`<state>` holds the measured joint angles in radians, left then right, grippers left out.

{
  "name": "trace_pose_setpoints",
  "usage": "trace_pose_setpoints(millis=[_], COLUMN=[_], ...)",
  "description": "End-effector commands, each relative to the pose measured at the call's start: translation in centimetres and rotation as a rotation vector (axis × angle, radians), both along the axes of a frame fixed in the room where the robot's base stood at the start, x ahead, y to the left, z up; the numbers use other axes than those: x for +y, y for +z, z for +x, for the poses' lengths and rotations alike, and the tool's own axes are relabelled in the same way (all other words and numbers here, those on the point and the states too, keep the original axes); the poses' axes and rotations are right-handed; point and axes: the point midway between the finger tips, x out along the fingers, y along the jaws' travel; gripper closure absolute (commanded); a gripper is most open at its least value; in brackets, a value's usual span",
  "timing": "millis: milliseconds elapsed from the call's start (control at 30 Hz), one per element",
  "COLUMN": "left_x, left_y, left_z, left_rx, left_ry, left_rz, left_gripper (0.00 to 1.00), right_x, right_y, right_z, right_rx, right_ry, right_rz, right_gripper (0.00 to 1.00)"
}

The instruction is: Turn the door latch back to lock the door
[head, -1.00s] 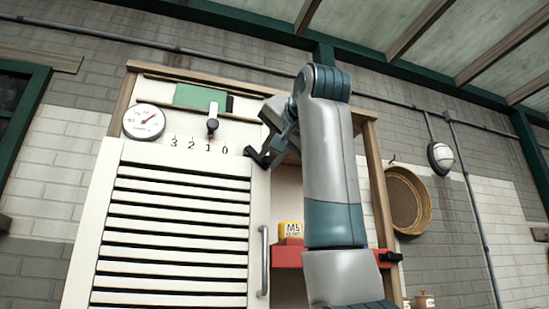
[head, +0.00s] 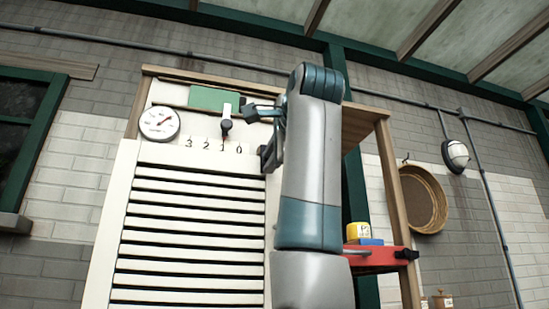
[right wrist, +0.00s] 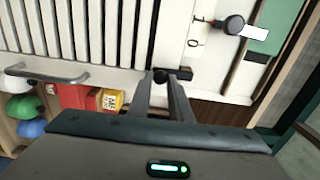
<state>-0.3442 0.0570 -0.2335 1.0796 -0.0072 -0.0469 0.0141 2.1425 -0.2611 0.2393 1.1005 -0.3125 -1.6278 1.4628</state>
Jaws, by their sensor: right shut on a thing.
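The white slatted door (head: 195,225) fills the left of the cabinet in the head view, and it also shows in the right wrist view (right wrist: 75,35). My right gripper (right wrist: 161,78) is shut on the latch, one finger on each side of the knob. In the head view my right arm partly hides the gripper and latch, so the latch's exact angle is hard to tell there. My left gripper is not in view.
Above the door are a round gauge (head: 159,123), a slider knob (head: 226,123) over a number scale, and a green plate (head: 213,98). A basket (head: 424,199) hangs on the wall.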

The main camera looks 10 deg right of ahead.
Motion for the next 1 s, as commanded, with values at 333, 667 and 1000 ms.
trace_pose_setpoints(millis=[333,667,1000], left_x=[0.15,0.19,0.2], left_y=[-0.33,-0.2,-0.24], left_z=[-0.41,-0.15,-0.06], left_rx=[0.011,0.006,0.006], left_ry=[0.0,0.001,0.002], left_rz=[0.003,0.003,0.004], left_gripper=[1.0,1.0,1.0], right_x=[0.22,0.22,0.19], right_y=[-0.12,-0.13,-0.07], right_z=[0.03,0.03,-0.17], right_rx=[0.004,0.004,0.002], right_ry=[0.001,0.001,0.0], right_rz=[0.039,0.038,0.038], right_gripper=[1.0,0.64,0.64])
